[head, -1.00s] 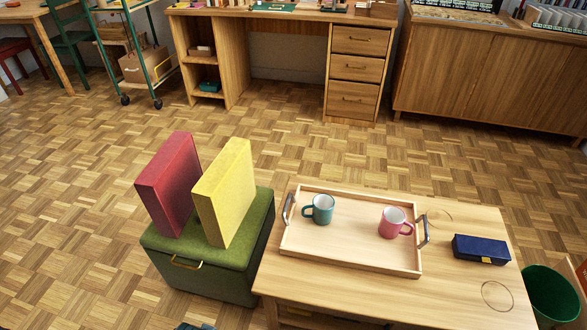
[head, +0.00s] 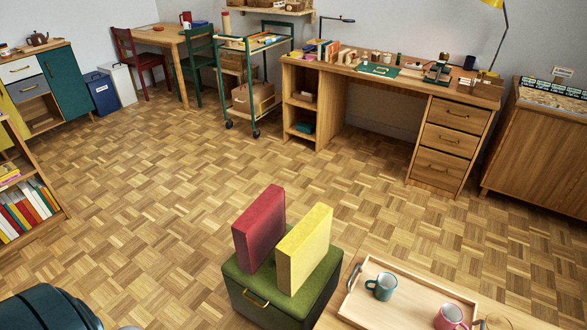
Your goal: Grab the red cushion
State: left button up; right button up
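The red cushion (head: 260,229) stands upright on the green storage ottoman (head: 240,286), at its left side. A yellow cushion (head: 305,249) stands upright just to the right of the red one, with a narrow gap between them at the top. Neither of my grippers shows in the head view.
A low wooden table with a tray (head: 362,307) stands right of the ottoman. A teal mug (head: 382,286) and a pink mug (head: 449,317) are on the tray. A dark rounded object (head: 45,310) fills the lower left corner. The parquet floor left of and behind the ottoman is clear.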

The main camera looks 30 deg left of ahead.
aim_at(257, 231)
jog(key=u, duration=1.2)
jog(key=i+j+u, duration=0.35)
jog(key=j, duration=0.2)
jog(key=i+j+u, duration=0.75)
jog(key=i, duration=0.3)
jog(key=i+j+u, duration=0.15)
jog(key=i+u, duration=0.2)
jog(key=i, duration=0.2)
jog(key=i+z, duration=0.8)
jog(key=i+j+z, duration=0.25)
jog(key=i+z, duration=0.15)
jog(key=i+l+z, duration=0.1)
jog(key=z, duration=0.35)
jog(key=i+z, duration=0.3)
jog(key=z, duration=0.15)
jog(key=i+z, duration=0.2)
jog(key=z, duration=0.25)
jog(key=i+j+z, duration=0.15)
jog(key=z, duration=0.3)
jog(key=i+j+z, duration=0.15)
jog(key=z, duration=0.3)
